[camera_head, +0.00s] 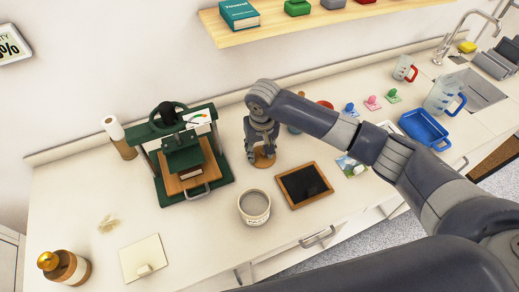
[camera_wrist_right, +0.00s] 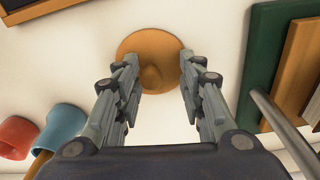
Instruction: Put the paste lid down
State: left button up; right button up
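The paste lid (camera_head: 264,157), a round brown disc with a raised knob, appears to lie flat on the counter behind the paste jar. It also shows in the right wrist view (camera_wrist_right: 152,45). My right gripper (camera_wrist_right: 158,62) is over it with its fingers spread. The knob lies between the fingers, with a gap on each side. In the head view the right gripper (camera_head: 262,145) points down and hides part of the lid. The paste jar (camera_head: 254,219) stands uncovered on the counter, showing a grey top. My left gripper is out of view.
A green press (camera_head: 182,150) stands left of the lid. A dark framed panel (camera_head: 304,185) lies to the right. A red cup (camera_wrist_right: 17,137) and a blue cup (camera_wrist_right: 63,122) are close to the gripper. The counter at front left holds a brown bottle (camera_head: 68,269) and a pale card (camera_head: 141,255).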

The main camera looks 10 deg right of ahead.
aim_at(261, 160)
notch_tip(261, 160, up, 12)
jog(key=s+b, duration=0.1)
jog(key=shift+s, duration=0.15)
jog(key=shift+f, duration=0.1)
dwell(0.5)
